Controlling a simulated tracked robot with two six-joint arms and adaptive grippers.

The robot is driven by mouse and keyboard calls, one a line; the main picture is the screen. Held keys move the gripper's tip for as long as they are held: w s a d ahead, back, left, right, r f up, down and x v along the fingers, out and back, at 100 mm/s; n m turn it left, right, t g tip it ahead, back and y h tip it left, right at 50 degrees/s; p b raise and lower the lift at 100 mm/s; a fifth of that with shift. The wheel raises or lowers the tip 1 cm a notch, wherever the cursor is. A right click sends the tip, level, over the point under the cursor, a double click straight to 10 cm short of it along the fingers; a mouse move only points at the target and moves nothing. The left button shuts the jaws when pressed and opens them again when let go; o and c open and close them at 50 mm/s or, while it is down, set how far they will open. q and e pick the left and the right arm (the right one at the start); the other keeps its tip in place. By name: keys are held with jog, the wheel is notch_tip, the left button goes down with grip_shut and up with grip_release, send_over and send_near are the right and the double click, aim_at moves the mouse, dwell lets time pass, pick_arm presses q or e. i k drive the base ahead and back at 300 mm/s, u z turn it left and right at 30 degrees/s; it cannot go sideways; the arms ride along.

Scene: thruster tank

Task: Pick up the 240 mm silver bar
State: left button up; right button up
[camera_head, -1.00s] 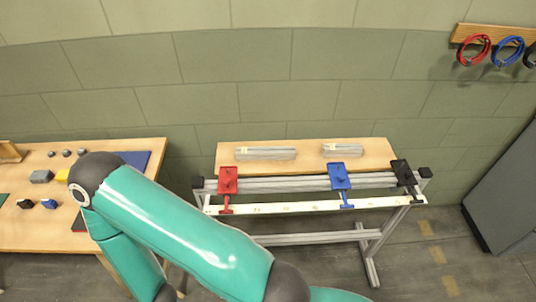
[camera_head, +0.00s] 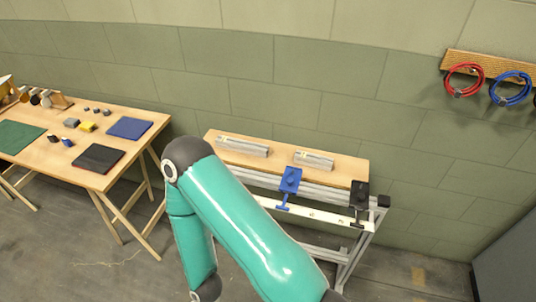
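Two silver bars lie on the wooden top of the narrow bench (camera_head: 345,178) against the wall. The left silver bar (camera_head: 243,148) looks longer. The right silver bar (camera_head: 314,162) looks shorter. Each has a small yellowish label at one end, too small to read, so I cannot tell from print which is 240 mm. Neither bar is held. One of my teal arms crosses the foreground in front of the bench. Neither gripper shows.
A blue clamp (camera_head: 289,182) and a black clamp (camera_head: 359,197) sit along the bench's front rail. A wooden table (camera_head: 60,160) at left carries small blocks and mats, including a blue mat (camera_head: 130,128). Red (camera_head: 463,79) and blue (camera_head: 511,89) cable loops hang at upper right.

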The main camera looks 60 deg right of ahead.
aim_at(262, 150)
jog(key=z, duration=0.1)
jog(key=k, duration=0.45)
jog(key=z, duration=0.9)
jog(key=i, duration=1)
jog(key=z, duration=0.05)
